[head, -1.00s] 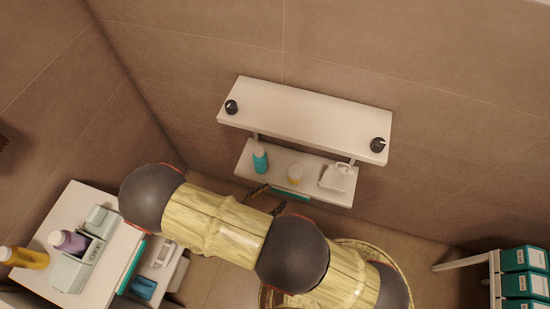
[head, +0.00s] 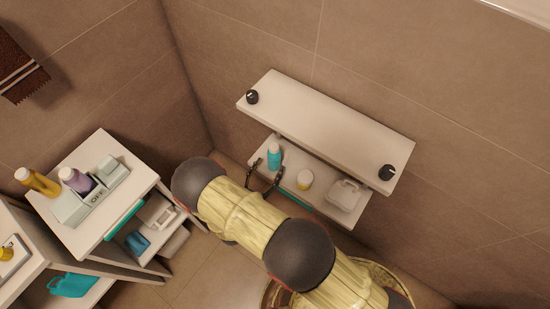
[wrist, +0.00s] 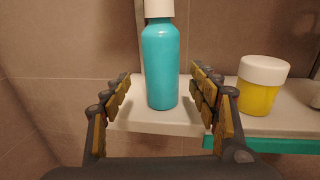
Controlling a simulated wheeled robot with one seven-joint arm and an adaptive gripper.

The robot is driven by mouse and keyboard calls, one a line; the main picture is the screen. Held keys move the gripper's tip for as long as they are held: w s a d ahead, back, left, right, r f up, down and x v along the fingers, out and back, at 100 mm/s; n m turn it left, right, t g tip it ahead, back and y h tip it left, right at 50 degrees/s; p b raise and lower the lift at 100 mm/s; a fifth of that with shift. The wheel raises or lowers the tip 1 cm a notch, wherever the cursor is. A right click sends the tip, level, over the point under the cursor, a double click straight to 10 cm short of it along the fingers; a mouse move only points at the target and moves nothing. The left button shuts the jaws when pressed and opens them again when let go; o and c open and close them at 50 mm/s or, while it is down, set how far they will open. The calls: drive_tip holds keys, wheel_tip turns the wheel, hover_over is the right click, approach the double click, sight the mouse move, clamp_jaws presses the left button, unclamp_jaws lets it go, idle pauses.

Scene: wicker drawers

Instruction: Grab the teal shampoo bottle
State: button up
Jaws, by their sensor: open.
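The teal shampoo bottle (head: 274,158) with a white cap stands upright on the lower white shelf (head: 318,197), near its left end. In the wrist view the bottle (wrist: 160,66) is in the middle, its cap cut off by the top edge. My gripper (head: 265,176) is in front of the bottle at the shelf's front edge. In the wrist view my gripper (wrist: 163,92) is open, with one finger on each side of the bottle and gaps showing on both sides. I cannot tell how deep the bottle sits between the fingertips.
A yellow jar (wrist: 259,86) with a white lid stands right of the bottle. A white container (head: 345,195) is farther right. The upper shelf (head: 325,126) with two black knobs hangs above. A white drawer unit (head: 100,225) with bottles is at left.

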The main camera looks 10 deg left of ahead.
sight(271, 165)
drive_tip(key=x, duration=0.2)
drive_tip(key=b+x, duration=0.1)
drive_tip(key=shift+w+d+f, duration=0.15)
drive_tip(key=shift+w+d, duration=0.15)
drive_tip(key=shift+w, duration=0.05)
drive_tip(key=shift+w+b, duration=0.35)
drive_tip(key=shift+w, duration=0.25)
drive_tip(key=c, duration=1.4)
